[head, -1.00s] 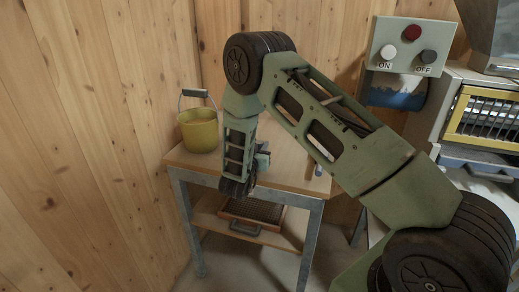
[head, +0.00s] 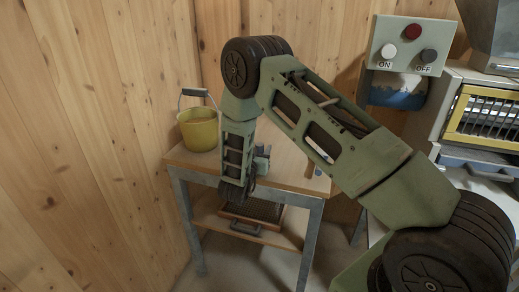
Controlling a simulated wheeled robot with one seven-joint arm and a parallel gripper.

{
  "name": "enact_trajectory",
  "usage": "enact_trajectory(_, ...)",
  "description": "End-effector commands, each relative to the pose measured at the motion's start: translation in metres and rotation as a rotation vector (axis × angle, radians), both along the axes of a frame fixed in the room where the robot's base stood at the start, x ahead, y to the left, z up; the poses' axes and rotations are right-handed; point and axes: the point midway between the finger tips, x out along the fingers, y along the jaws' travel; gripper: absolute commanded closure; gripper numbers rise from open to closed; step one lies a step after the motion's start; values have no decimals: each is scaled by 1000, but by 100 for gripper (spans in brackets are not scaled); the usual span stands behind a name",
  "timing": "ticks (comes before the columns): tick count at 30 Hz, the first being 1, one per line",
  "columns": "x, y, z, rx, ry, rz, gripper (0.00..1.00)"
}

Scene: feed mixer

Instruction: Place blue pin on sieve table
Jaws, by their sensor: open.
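The sieve table (head: 290,181) is a wooden-topped table with grey metal legs, standing against the wall left of centre. My arm reaches over it and bends down at its front edge. A small blue item (head: 317,170), perhaps the blue pin, shows at the right end of the table top, partly behind my arm. I cannot tell its full shape.
A yellow bucket (head: 199,133) with a raised handle stands on the table's back left. A mesh sieve tray (head: 254,211) lies on the lower shelf. A control box (head: 411,46) with ON and OFF buttons and a machine with a yellow-framed grille (head: 487,118) stand at right.

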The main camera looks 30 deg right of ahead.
Motion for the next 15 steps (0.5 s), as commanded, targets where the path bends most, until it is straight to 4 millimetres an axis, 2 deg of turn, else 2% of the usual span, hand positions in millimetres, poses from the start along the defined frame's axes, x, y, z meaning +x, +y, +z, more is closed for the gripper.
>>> enact_trajectory(9,-40,53,-2,0,1,5,53)
enact_trajectory(15,-60,78,-1,-1,1,4,53)
